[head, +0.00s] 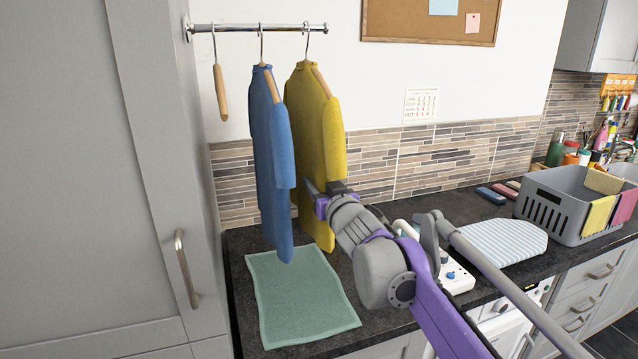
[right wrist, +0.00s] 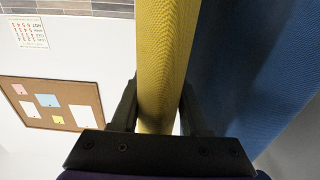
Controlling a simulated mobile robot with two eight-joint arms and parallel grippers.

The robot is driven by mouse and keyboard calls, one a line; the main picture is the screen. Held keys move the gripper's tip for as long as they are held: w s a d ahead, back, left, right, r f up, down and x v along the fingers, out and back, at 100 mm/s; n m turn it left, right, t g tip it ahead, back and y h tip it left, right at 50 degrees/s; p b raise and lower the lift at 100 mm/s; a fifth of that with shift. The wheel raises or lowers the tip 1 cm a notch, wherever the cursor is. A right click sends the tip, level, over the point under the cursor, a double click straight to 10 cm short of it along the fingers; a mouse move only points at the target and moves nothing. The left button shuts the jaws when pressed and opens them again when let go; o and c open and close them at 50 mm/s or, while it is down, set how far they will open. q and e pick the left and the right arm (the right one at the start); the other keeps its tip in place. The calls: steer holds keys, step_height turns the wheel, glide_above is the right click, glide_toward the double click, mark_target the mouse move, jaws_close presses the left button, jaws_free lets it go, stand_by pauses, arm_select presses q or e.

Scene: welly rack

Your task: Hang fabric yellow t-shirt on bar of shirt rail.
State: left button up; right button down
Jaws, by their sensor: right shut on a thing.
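The yellow t-shirt (head: 312,125) hangs on a hanger whose hook is over the bar of the shirt rail (head: 270,28) in the head view. It is the rightmost garment there, with its sleeve hanging down at its right. My right gripper (head: 322,190) is in front of the shirt's lower part. In the right wrist view the right gripper (right wrist: 158,100) is shut on a yellow strip of the t-shirt (right wrist: 165,60) between its fingers. Which part of the shirt it holds is unclear. My left gripper is not in view.
A blue garment (head: 268,150) hangs close left of the yellow one, and an empty wooden hanger (head: 221,92) left of that. A green cloth (head: 298,300) lies on the counter below. A grey basket (head: 560,213) and a striped pad (head: 495,242) are to the right.

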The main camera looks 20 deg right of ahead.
steer(key=shift+c, duration=1.6)
jaws_free()
steer(key=s+b, duration=0.1)
steer(key=s, duration=1)
steer(key=s+d+f+m+g+h+p, duration=0.1)
steer(key=s+f+g+h, duration=0.15)
steer(key=s+f, duration=0.45)
steer(key=s+d+f+m+g+h, duration=0.1)
steer(key=s+d+f+g, duration=0.15)
steer(key=f, duration=0.75)
steer(key=s+a+f+g+y+p, duration=0.1)
steer(key=s+a+f+g, duration=0.2)
steer(key=s+f, duration=0.6)
steer(key=s+a+f+n+g+y, duration=0.1)
steer(key=s+a+f+g+y, duration=0.1)
steer(key=s+f, duration=0.6)
steer(key=a+f+g, duration=0.1)
steer(key=g, duration=0.1)
steer(key=shift+s+a+f+n+g+p, duration=0.3)
steer(key=shift+s+p, duration=0.1)
